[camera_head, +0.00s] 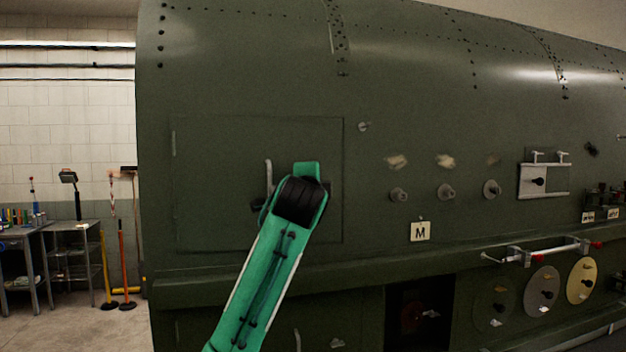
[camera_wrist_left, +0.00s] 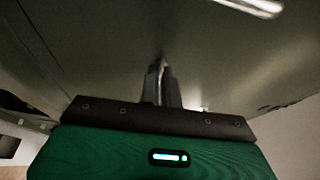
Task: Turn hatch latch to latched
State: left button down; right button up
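The hatch (camera_head: 215,160) is a rectangular green panel, looking flush in the green fuselage side. A grey upright handle (camera_head: 268,172) stands near its middle right. A small light latch (camera_head: 363,127) sits just outside the hatch's upper right edge and lies roughly level. My left gripper (camera_head: 257,205) is at the handle, mostly hidden behind my green wrist. In the left wrist view, my two dark fingers (camera_wrist_left: 163,88) are close together around a thin pale upright bar (camera_wrist_left: 162,66), which looks like the handle. My right gripper is not in view.
Right of the hatch are several round knobs (camera_head: 446,192), an M placard (camera_head: 420,231) and a bracketed white plate (camera_head: 543,181). A ledge (camera_head: 370,262) runs below the hatch. A dark opening (camera_head: 420,318) lies under it. Work tables (camera_head: 75,225) stand far left.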

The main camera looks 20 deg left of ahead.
pick_arm(q)
jog(key=shift+m, duration=0.3)
dwell(0.4)
jog(key=c, duration=1.6)
grip_release()
jog(key=b+v, duration=0.6)
jog(key=v, duration=0.7)
jog(key=shift+s+r+b, duration=0.15)
jog(key=shift+s+b, duration=0.15)
jog(key=shift+s, duration=0.1)
